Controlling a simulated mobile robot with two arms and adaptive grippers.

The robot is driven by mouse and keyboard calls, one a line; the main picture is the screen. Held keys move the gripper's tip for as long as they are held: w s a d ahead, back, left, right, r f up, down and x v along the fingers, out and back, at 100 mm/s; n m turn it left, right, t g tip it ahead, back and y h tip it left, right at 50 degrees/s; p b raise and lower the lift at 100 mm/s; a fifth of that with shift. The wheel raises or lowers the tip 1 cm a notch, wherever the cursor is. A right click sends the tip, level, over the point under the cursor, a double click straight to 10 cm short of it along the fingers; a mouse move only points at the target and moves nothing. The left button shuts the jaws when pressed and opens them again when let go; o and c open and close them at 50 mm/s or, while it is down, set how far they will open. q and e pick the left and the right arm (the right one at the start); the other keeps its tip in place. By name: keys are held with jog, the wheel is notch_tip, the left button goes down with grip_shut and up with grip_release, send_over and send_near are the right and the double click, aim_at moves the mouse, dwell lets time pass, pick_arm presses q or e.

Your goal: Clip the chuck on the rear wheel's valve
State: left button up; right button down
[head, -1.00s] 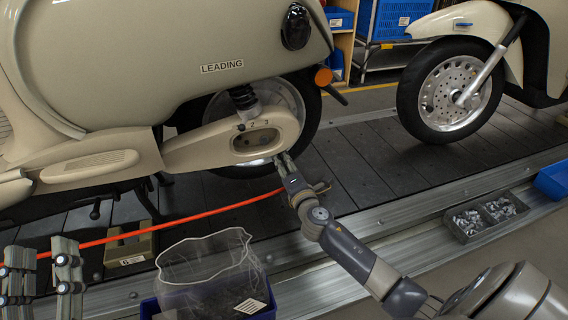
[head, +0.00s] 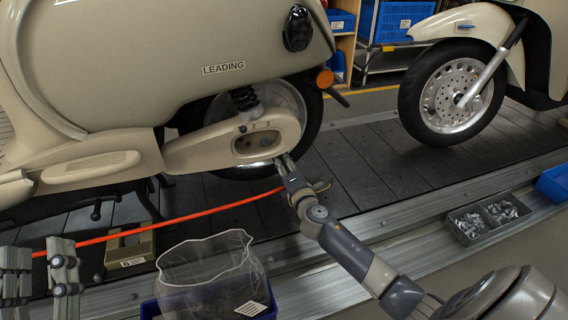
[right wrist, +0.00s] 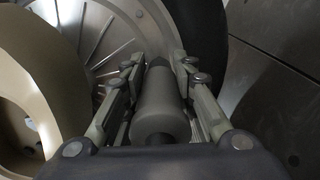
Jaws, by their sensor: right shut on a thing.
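The rear wheel (head: 300,110) of the cream scooter (head: 150,60) stands on the conveyor, partly behind the swingarm cover (head: 215,140). My right gripper (head: 284,162) is at the wheel's lower edge, just below the cover. In the right wrist view, this gripper (right wrist: 157,65) is shut on a dark grey cylindrical chuck (right wrist: 158,105), whose far end points at the silver wheel disc (right wrist: 110,40). The valve is hidden, so I cannot tell whether the chuck touches it. An orange-red hose (head: 190,218) runs left from near the right gripper. My left gripper (head: 42,272) is at the lower left, its fingers apart.
A blue bin with a clear bag (head: 210,270) stands at the front. A beige block (head: 130,246) lies by the hose. A grey tray of metal parts (head: 488,218) sits on the rail at right. A second scooter's front wheel (head: 455,95) stands behind.

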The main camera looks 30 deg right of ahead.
jog(key=shift+w, duration=0.2)
jog(key=c, duration=1.2)
grip_release()
jog(key=shift+r, duration=0.1)
jog(key=shift+c, duration=0.2)
jog(key=shift+s, duration=0.1)
jog(key=shift+s, duration=0.25)
jog(key=v, duration=1.1)
jog(key=shift+s, duration=0.2)
